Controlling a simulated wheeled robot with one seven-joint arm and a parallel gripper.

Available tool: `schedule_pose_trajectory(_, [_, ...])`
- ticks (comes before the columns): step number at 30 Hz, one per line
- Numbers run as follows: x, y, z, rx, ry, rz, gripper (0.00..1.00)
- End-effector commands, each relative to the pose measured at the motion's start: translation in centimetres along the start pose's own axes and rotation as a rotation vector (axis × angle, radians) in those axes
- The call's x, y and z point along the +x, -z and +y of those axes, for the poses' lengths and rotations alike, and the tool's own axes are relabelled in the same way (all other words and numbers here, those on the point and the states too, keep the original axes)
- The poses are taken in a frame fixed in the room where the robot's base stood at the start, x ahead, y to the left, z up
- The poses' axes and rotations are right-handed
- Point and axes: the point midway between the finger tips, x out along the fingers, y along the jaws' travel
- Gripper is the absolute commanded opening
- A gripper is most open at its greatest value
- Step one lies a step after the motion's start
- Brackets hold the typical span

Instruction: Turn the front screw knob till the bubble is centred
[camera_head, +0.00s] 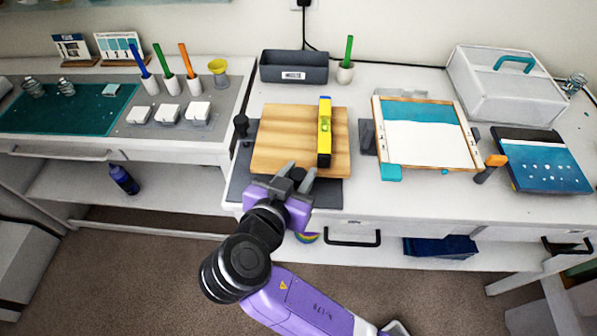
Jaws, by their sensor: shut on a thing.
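A wooden board (276,141) lies on a dark grey base (327,191) near the front edge of the table. A yellow spirit level (325,145) lies along the right part of the board, pointing front to back. Its greenish vial shows, but the bubble is too small to place. My gripper (300,171) reaches in from the front and is shut on the front screw knob (298,175), a small black knob at the board's front edge. The fingers hide part of the knob. Another black knob (241,125) stands at the board's left side.
A frame with a white and teal panel (425,135) lies right of the board. A dark bin (293,69) and a green-handled tool in a cup (346,63) stand behind. A lidded clear box (506,88) is at back right. White blocks (169,114) sit left.

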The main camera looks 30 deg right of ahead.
Motion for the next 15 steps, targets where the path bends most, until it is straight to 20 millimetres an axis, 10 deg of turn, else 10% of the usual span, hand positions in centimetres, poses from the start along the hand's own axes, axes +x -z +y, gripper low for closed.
schedule_pose_trajectory(15, [0.07,0.11,0.31,-0.132,0.329,0.000,0.00])
